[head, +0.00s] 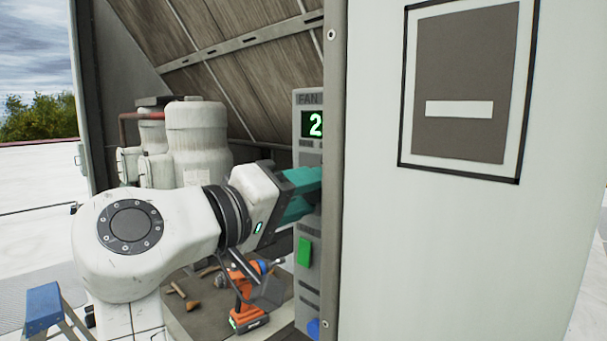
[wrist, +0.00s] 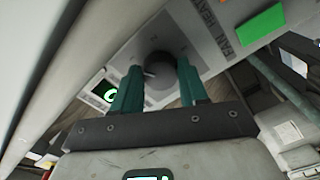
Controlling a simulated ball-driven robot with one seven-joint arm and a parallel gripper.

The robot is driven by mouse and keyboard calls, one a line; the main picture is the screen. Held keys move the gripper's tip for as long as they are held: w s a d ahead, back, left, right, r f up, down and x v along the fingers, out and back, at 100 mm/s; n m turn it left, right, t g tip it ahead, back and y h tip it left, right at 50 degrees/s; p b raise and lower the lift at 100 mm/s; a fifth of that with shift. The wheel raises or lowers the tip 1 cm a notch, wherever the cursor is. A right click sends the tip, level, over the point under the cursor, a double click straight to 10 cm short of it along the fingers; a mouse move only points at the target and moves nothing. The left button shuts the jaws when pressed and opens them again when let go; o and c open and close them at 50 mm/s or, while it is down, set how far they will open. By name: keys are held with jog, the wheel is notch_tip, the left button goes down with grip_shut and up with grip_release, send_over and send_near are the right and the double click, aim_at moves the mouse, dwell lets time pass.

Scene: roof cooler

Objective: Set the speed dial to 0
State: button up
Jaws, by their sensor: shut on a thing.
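The speed dial (wrist: 160,66) is a round dark grey knob with a light mark, on the grey fan control panel (head: 307,210). My gripper (wrist: 160,76) is shut on the dial, with one teal finger on each side of it. In the head view my gripper (head: 318,188) reaches the panel, and the dial is hidden behind it and the white door edge. The fan display (head: 314,124) reads a green 2. In the wrist view the display (wrist: 106,95) is partly covered by a finger.
A white door or wall panel (head: 440,240) stands close on the right and covers part of the control panel. A green switch (head: 304,252) sits below the dial, with a blue part (head: 314,328) lower down. An orange drill (head: 243,295) stands below my arm.

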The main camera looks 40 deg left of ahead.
jog(key=n+p, duration=0.3)
jog(key=n, duration=0.9)
jog(key=shift+a+p, duration=0.1)
jog(key=shift+p, duration=0.2)
dwell(0.4)
jog(key=o, duration=1)
jog(key=shift+o, duration=0.2)
jog(key=s+b, duration=0.3)
jog(key=s, duration=0.7)
jog(key=shift+s+a, duration=0.4)
jog(key=shift+a, duration=0.05)
